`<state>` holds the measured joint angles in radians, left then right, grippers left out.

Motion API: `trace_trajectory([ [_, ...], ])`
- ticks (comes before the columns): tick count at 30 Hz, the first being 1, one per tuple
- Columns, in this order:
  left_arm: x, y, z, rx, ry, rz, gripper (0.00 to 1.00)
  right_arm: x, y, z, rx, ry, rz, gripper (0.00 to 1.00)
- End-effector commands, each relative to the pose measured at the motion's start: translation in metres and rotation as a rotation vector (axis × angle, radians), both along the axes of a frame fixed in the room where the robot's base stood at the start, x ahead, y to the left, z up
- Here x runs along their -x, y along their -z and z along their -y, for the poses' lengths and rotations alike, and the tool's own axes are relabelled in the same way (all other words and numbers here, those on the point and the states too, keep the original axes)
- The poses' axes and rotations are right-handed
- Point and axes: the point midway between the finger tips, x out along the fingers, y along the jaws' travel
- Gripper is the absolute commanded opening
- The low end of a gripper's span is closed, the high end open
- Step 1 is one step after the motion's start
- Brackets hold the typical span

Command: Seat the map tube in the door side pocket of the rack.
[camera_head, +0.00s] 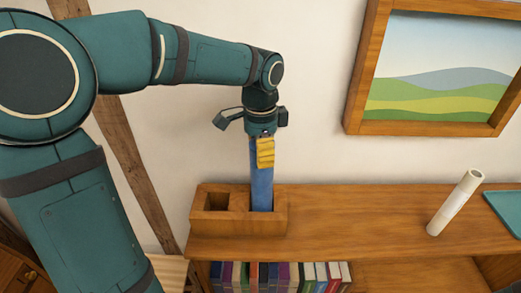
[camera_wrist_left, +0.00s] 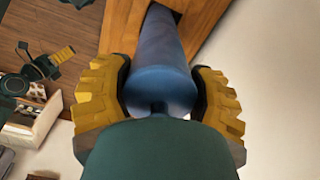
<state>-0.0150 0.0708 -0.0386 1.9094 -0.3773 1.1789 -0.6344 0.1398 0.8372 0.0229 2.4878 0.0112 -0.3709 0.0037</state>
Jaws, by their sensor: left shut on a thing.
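My left gripper (camera_head: 264,152) is shut on a blue tube (camera_head: 262,185), which I take to be the map tube. The tube stands close to upright at the right-hand pocket of the wooden rack (camera_head: 232,228). Its lower end is hidden behind the rack's front wall, so its depth cannot be told. The rack's left pocket (camera_head: 216,202) is empty. In the left wrist view, yellow pads grip both sides of the tube (camera_wrist_left: 160,85), and its far end meets the wood. A dark gripper with yellow pads, seemingly my right one (camera_wrist_left: 42,68), shows small at the left.
The rack stands on a wooden shelf top (camera_head: 370,215) above a row of books (camera_head: 280,275). A framed landscape picture (camera_head: 440,90) hangs above. The shelf between rack and white tube is clear.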

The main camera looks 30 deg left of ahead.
Motion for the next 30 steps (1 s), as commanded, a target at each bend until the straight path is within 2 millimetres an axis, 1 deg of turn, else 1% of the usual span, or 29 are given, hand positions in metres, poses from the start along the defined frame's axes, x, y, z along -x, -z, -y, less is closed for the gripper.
trace_trajectory([
  [1, 0.0, 0.002, 0.0, 0.0, 0.0, 0.0, 0.17, 0.0, 0.002, 0.0, 0.0, 0.0, 0.0, 0.95],
  [2, 0.0, 0.003, 0.0, -0.001, 0.0, -0.001, 0.67, 0.0, 0.002, 0.0, 0.0, 0.0, 0.0, 0.95],
  [3, 0.0, 0.002, 0.0, -0.001, 0.0, -0.001, 0.81, 0.0, 0.001, 0.0, 0.0, 0.0, 0.0, 0.95],
  [4, 0.0, 0.002, 0.0, -0.001, 0.0, -0.001, 0.91, 0.0, 0.001, 0.0, 0.0, 0.0, 0.0, 0.95],
  [5, 0.0, 0.002, 0.0, -0.001, 0.0, -0.001, 0.98, 0.0, 0.001, 0.0, 0.0, 0.0, 0.0, 0.95],
  [14, 0.0, 0.001, 0.0, 0.0, 0.0, 0.0, 0.98, 0.0, 0.001, 0.0, 0.0, 0.0, 0.0, 0.95],
  [17, 0.0, -0.004, 0.0, 0.0, 0.0, 0.001, 0.98, 0.0, -0.002, 0.0, 0.0, 0.0, 0.0, 0.95],
  [20, -0.001, -0.016, 0.0, 0.0, -0.001, 0.003, 0.98, 0.0, -0.004, 0.0, -0.001, 0.0, 0.0, 0.95],
  [30, -0.001, -0.085, 0.0, 0.001, 0.0, 0.004, 0.98, 0.0, -0.015, 0.001, -0.003, 0.0, 0.001, 0.95],
])
